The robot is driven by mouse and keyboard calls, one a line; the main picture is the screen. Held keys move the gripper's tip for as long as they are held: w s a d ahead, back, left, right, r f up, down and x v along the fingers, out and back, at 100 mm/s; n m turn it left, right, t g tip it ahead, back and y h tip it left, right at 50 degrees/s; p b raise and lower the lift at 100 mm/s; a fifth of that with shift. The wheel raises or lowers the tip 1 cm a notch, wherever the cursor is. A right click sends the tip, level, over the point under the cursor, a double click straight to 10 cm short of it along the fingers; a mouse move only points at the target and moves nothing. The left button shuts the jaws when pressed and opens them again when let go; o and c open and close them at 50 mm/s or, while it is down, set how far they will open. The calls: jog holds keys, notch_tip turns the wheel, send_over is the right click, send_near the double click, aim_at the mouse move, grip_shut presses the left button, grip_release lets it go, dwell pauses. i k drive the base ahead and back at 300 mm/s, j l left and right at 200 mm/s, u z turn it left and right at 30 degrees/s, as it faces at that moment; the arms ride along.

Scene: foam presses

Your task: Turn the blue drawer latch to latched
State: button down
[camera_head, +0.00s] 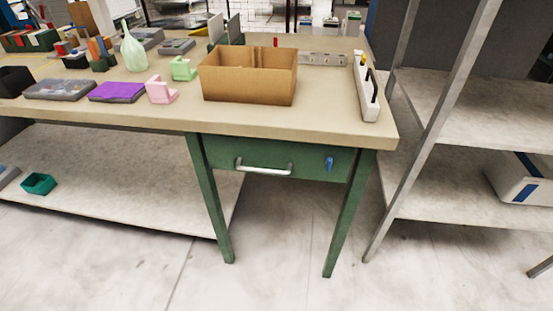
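The blue latch (329,163) is a small piece on the right part of the green drawer front (309,163), under the right end of the bench top. Its long side looks close to upright, but it is too small to tell its exact angle. The drawer looks closed, and its silver bar handle (264,168) is left of the latch. My gripper is not in view.
A cardboard box (248,90) and a white power strip (366,98) lie on the bench top (300,122). Green legs stand below the drawer. A grey shelf rack (440,135) stands at the right. The floor in front is clear.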

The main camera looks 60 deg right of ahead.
aim_at(328, 161)
jog(key=k+j, duration=0.25)
jog(key=k, duration=0.15)
jog(key=k+j, duration=0.2)
jog(key=k, duration=0.2)
